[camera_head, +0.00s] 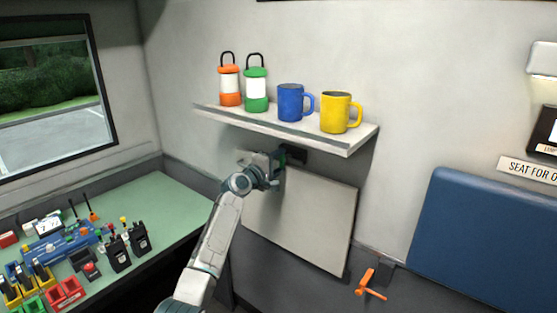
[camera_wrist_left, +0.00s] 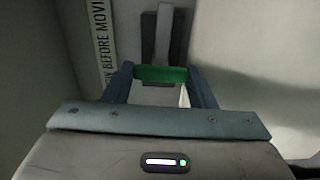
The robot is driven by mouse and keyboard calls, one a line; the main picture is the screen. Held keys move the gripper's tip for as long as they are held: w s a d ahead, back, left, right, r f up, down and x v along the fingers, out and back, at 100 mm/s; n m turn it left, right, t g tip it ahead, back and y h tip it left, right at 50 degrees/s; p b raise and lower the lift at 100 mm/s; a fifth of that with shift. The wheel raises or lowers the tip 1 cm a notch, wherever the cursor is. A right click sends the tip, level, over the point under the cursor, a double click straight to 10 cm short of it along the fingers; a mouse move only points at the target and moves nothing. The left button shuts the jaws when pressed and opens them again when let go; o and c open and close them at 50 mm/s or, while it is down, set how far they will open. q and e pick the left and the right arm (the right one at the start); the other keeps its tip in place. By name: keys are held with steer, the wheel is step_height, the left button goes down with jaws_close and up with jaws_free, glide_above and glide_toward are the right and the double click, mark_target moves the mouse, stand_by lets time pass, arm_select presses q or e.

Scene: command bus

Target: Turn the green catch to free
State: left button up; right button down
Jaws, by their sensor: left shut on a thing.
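My left gripper (camera_head: 277,168) reaches up to the wall just under the shelf, at the top edge of a pale folded panel (camera_head: 310,220). In the left wrist view the green catch (camera_wrist_left: 160,74) lies crosswise between the two fingers of my left gripper (camera_wrist_left: 161,80), which are shut on it. A grey mount (camera_wrist_left: 163,35) stands behind the catch. In the head view the gripper hides the catch. My right gripper is in neither view.
A shelf (camera_head: 345,150) above my gripper holds an orange lantern (camera_head: 229,86), a green lantern (camera_head: 256,90), a blue mug (camera_head: 291,103) and a yellow mug (camera_head: 336,113). An orange handle (camera_head: 371,284) is at lower right. A green desk (camera_head: 165,205) with radios stands left.

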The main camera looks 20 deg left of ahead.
arm_select(q)
steer(key=shift+n, duration=0.3)
steer(key=o, duration=1)
steer(key=shift+s+a+f, duration=0.1)
steer(key=shift+s, duration=0.2)
steer(key=b+v, duration=0.2)
steer(key=v, duration=0.8)
